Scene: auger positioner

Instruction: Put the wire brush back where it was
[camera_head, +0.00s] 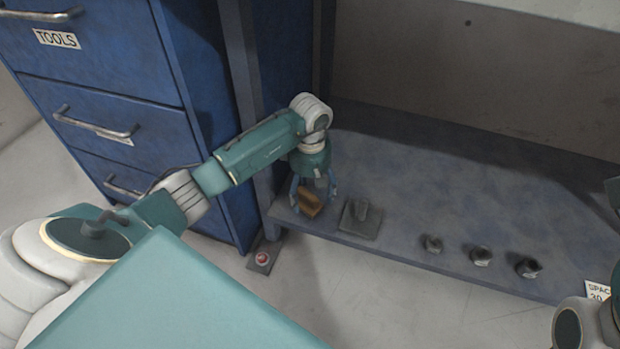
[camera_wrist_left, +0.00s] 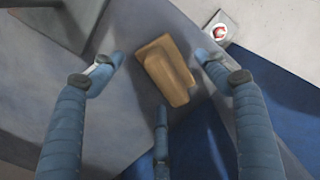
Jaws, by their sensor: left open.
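The wire brush, seen as a brown wooden block with a raised grip (camera_head: 310,203), lies on the left end of the low blue-grey shelf (camera_head: 450,215). It also shows in the left wrist view (camera_wrist_left: 167,70), lying between the spread fingers. I cannot see its bristles. My left gripper (camera_head: 316,190) is open and points down over the brush. In the left wrist view its three blue fingers (camera_wrist_left: 158,78) stand around the brush with gaps visible. My right gripper is not visible; only parts of my right arm show at the right edge.
A dark square plate with a grey upright piece (camera_head: 361,215) sits right of the brush. Several small dark cylindrical parts (camera_head: 481,256) stand farther right. A blue drawer cabinet (camera_head: 120,60) and post flank the shelf's left. A red button-like piece (camera_head: 262,258) lies on the floor.

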